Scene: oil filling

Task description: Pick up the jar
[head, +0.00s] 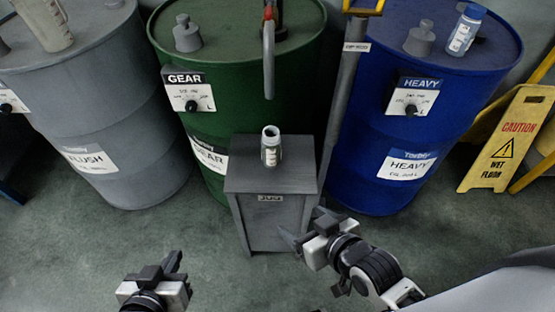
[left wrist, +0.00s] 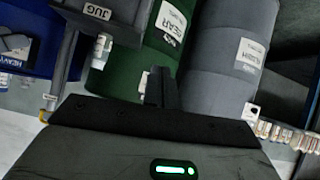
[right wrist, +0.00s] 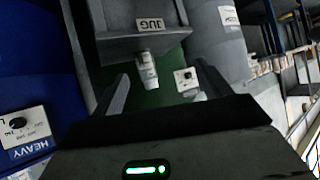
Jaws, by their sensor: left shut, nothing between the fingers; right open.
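The jar (head: 271,147), small and pale with a label and a light rim, stands upright on top of the grey stand (head: 268,178) marked JUG. The jar also shows in the right wrist view (right wrist: 146,72), between and beyond the open fingers. My right gripper (head: 297,238) is open and empty, in front of the stand's right side and lower than the jar, apart from it. My left gripper (head: 172,264) is shut and empty, in front and to the left of the stand.
Grey (head: 90,105), green (head: 228,75) and blue (head: 420,130) drums stand behind, with smaller containers on top. A grey post (head: 343,100) rises just behind the stand's right side. A yellow caution sign (head: 506,140) stands at the right. Floor in front of the stand is clear.

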